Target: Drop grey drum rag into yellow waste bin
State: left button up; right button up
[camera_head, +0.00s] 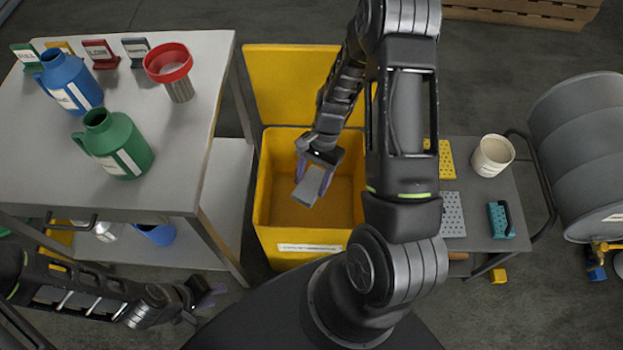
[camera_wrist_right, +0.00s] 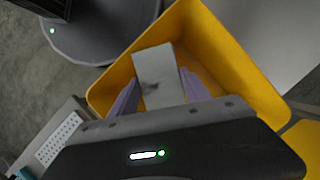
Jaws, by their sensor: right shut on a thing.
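The yellow waste bin (camera_head: 285,225) stands open on the floor in the middle of the head view, its lid raised at the back. My right gripper (camera_head: 314,172) is over the bin's opening and shut on the grey drum rag (camera_head: 312,188). In the right wrist view the rag (camera_wrist_right: 158,80) shows as a flat grey piece between the purple fingers, with the yellow bin (camera_wrist_right: 235,60) around and below it. My left gripper (camera_head: 207,297) is at the lower left, in front of the bench; its fingers are too small and dark to judge.
A grey drum (camera_head: 585,145) lies at far right.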

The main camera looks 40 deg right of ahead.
aim_at(318, 174)
notch_tip(318, 174, down, 9)
jog(key=b, duration=0.6)
jog(key=shift+b, duration=0.35)
jog(key=shift+f, duration=0.1)
jog(key=o, duration=1.4)
jog(key=p+v, duration=0.1)
jog(key=v, duration=0.6)
jog(key=shift+d+r, duration=0.2)
jog(key=shift+r, duration=0.15)
